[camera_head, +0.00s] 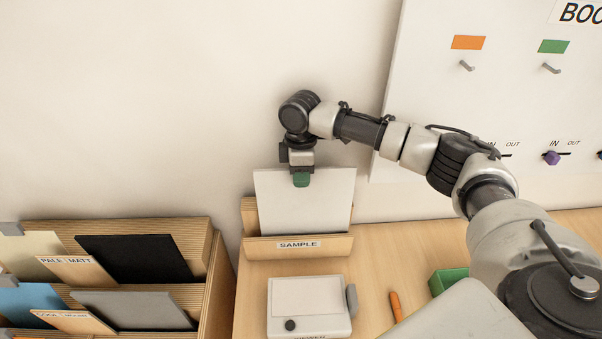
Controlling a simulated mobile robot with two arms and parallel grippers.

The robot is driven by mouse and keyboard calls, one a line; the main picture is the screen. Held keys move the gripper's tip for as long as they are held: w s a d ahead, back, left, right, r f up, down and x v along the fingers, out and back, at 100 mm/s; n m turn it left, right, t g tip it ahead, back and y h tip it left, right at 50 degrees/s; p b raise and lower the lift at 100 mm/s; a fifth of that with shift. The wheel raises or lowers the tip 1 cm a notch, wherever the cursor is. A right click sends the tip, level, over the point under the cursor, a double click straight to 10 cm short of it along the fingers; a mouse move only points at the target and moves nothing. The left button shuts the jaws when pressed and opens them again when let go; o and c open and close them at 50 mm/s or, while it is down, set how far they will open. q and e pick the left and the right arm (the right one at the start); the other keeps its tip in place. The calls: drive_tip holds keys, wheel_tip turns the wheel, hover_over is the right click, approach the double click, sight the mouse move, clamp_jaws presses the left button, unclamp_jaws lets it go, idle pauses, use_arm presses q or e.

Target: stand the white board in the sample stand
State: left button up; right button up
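The white board (305,210) is upright in the wooden sample stand (338,246), leaning back slightly, its lower edge hidden behind the front lip with the SAMPLE label. My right gripper (301,180) is at the board's top edge, pointing down, with a green fingertip pad in front of the board's face. The rear finger is hidden behind the board, so whether the fingers press on it does not show. My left gripper is not in view.
A white viewer box (309,307) stands in front of the stand. An orange crayon-like stick (396,306) and a green tray (447,281) lie to the right. A wooden rack (213,285) with several boards stands left. A pegboard (500,110) is at the back right.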

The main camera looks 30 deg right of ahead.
drive_tip(key=shift+o, duration=1.3)
drive_tip(key=shift+r, duration=0.15)
drive_tip(key=shift+r+b, duration=0.3)
drive_tip(key=shift+r, duration=0.05)
drive_tip(key=r+b, duration=0.1)
drive_tip(key=r, duration=0.2)
drive_tip(key=r+b, duration=0.1)
drive_tip(key=r, duration=0.2)
drive_tip(key=r+b, duration=0.1)
drive_tip(key=r, duration=0.1)
drive_tip(key=shift+w+d+r, duration=0.15)
drive_tip(key=shift+w+r, duration=0.25)
drive_tip(key=shift+r, duration=0.5)
drive_tip(key=shift+f, duration=0.1)
